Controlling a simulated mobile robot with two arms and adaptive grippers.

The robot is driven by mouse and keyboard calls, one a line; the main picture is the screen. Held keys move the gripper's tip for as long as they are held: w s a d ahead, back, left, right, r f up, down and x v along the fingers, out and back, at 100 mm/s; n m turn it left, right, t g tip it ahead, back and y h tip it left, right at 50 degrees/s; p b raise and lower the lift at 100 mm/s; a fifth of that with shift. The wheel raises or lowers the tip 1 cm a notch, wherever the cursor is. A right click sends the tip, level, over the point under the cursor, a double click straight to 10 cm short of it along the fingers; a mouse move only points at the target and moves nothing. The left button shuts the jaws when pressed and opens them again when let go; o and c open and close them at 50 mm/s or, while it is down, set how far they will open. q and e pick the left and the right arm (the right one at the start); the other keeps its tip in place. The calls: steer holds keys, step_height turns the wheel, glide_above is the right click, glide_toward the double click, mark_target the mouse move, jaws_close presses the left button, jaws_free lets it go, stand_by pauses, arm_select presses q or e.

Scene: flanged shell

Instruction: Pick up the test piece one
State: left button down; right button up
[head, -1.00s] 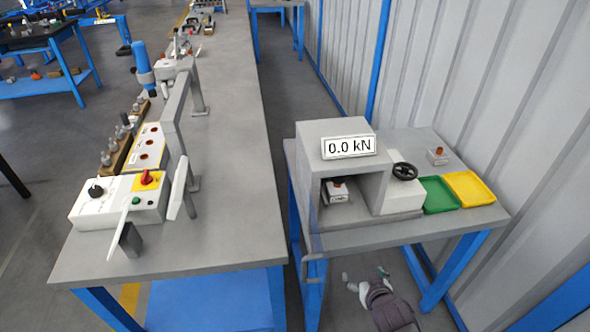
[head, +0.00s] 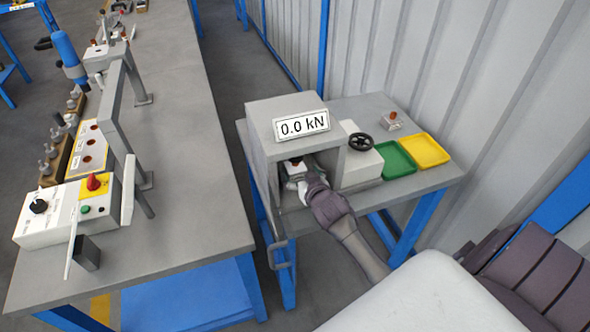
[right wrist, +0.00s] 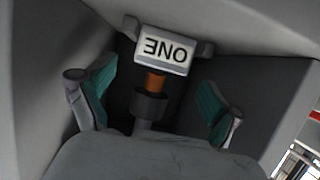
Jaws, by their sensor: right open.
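Test piece one shows in the right wrist view as an orange-brown stub (right wrist: 156,82) beside a white block labelled ONE (right wrist: 163,48), upside down in the picture. A dark cylinder (right wrist: 150,105) lies in line with the stub. I cannot tell which of these parts belong together. They are inside the grey press (head: 262,122), where the block's top shows in the head view (head: 293,163). My right gripper (head: 294,180) reaches into the press opening. Its green-padded fingers (right wrist: 153,108) are spread on either side of the cylinder, apart from it. My left gripper is out of view.
The press walls stand close around my right gripper. A handwheel (head: 361,142), a green tray (head: 399,158) and a yellow tray (head: 427,150) are to its right. Another small orange-topped piece (head: 391,122) stands behind them. The display reads 0.0 kN.

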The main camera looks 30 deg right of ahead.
mark_target(297, 167)
steer(key=shift+w+d, duration=0.1)
steer(key=shift+w, duration=0.3)
steer(key=x, duration=0.4)
steer(key=shift+w+f, duration=0.1)
steer(key=shift+w, duration=0.1)
jaws_close()
steer(key=shift+w, duration=0.1)
